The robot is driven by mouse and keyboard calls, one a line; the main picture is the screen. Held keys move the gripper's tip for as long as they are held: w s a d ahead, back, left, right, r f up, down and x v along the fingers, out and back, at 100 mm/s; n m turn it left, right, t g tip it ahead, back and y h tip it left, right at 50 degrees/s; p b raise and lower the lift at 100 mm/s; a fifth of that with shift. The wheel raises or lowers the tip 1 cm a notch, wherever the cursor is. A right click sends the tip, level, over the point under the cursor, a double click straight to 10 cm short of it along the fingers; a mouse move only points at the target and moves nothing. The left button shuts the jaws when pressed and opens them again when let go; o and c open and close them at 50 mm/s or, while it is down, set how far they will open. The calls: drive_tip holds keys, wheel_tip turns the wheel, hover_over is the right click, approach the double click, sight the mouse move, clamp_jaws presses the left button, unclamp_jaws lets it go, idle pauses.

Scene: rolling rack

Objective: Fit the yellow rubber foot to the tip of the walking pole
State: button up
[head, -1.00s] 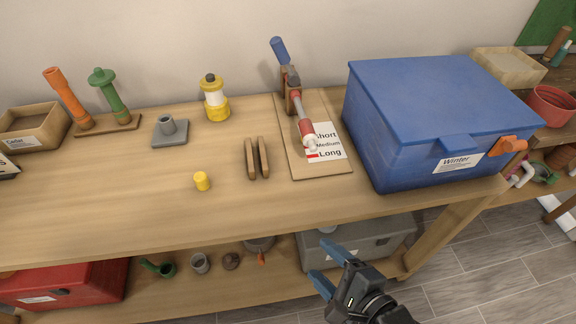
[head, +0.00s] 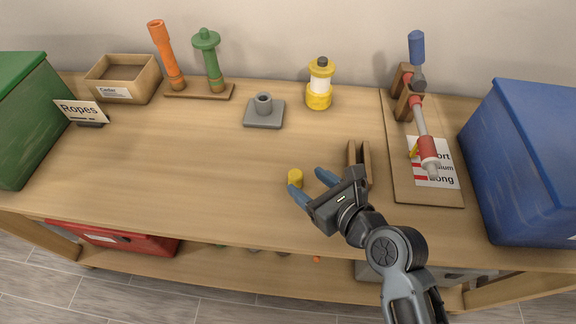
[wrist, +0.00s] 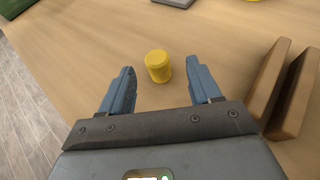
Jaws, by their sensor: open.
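The yellow rubber foot (head: 295,178) is a small cylinder standing upright on the bench top. In the wrist view the foot (wrist: 158,66) lies just beyond and between my two blue fingertips. My gripper (head: 308,184) is open and empty, low over the bench, with the foot just ahead of it. The walking pole (head: 420,118) lies in a wooden holder on a board at the right, blue handle at the back. Its red collar and pale tip (head: 432,171) point toward the front, over a printed card. A small yellow lever shows beside the collar.
Two upright wooden slats (head: 358,163) stand close to the right of my gripper; they also show in the wrist view (wrist: 283,90). A blue box (head: 525,165) flanks the pole board (head: 398,170).

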sight(293, 173)
drive_tip(key=x, duration=0.7)
drive_tip(key=shift+a+r, duration=0.15)
drive_tip(key=shift+s, duration=0.1)
drive_tip(key=c, duration=1)
